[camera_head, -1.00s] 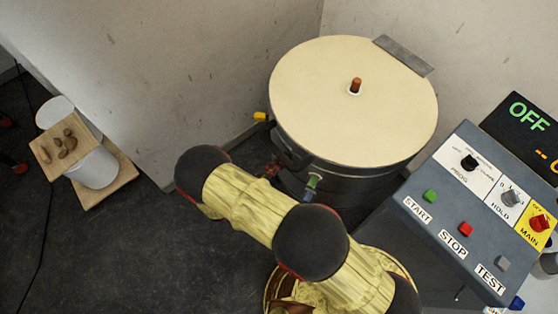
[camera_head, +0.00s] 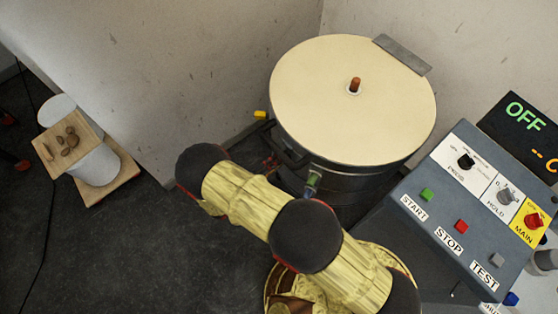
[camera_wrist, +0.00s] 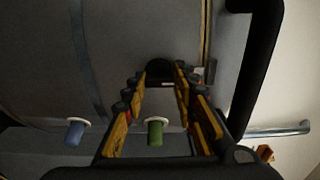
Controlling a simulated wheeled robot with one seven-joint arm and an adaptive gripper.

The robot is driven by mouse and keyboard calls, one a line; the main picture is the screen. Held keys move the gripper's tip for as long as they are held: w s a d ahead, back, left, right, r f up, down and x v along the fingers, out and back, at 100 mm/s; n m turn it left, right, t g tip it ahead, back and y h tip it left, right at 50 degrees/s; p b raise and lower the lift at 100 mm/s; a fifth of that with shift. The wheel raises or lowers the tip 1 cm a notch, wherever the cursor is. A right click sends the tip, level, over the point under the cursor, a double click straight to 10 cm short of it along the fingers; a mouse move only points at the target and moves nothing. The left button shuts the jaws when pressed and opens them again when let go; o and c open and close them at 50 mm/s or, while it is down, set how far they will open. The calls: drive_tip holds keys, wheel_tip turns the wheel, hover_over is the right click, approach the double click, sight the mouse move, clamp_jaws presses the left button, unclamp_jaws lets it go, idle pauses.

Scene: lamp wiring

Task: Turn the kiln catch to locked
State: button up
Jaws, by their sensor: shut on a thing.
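The kiln (camera_head: 330,181) stands in the corner with its cream lid (camera_head: 330,105) down. In the wrist view its grey wall (camera_wrist: 50,50) fills much of the picture. My gripper (camera_wrist: 162,76) is at this wall, its fingers closed around a dark rounded piece (camera_wrist: 159,68) that appears to be the kiln catch. Its locked or unlocked position cannot be read. In the head view my gripper is mostly hidden by my arm. A green peg (camera_wrist: 155,134) and a blue peg (camera_wrist: 75,131) stick out of the wall near my fingers.
A black handle bar (camera_wrist: 262,70) stands close to the right of my fingers. A control panel (camera_head: 440,235) with buttons and a display reading OFF (camera_head: 527,117) is right of the kiln. A board with brown pieces (camera_head: 66,140) lies far left. Floor between is clear.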

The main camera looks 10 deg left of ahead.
drive_tip(key=o, duration=1.2)
drive_tip(key=shift+c, duration=0.2)
drive_tip(key=v, duration=1.2)
